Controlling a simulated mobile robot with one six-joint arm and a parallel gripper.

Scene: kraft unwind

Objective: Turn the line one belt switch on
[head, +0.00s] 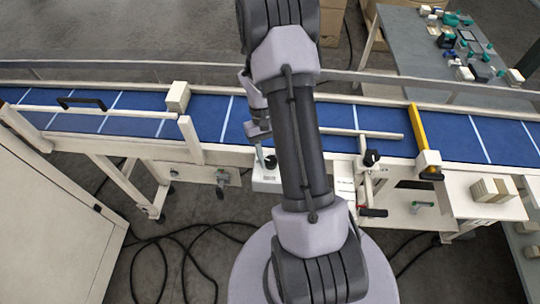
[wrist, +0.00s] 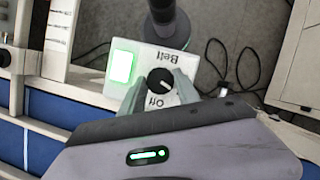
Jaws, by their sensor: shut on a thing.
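The belt switch is a white box (wrist: 181,65) on the side of the conveyor, marked "Belt" and "Off", with the lettering upside down in the wrist view. Its black round knob (wrist: 158,80) has a small white mark. A square lamp (wrist: 122,65) beside the knob glows green. My gripper (wrist: 160,88) is shut on the knob, with a pale green finger on each side of it. In the head view the box (head: 267,183) is at the conveyor's near edge, partly hidden by my arm, and my gripper (head: 264,156) is at its top.
The blue conveyor belt (head: 210,115) runs across behind the switch and carries a pale block (head: 178,96). A yellow bar (head: 418,130) crosses it at the right. A grey table (head: 405,60) with small parts stands behind. Black cables (head: 185,250) lie on the floor.

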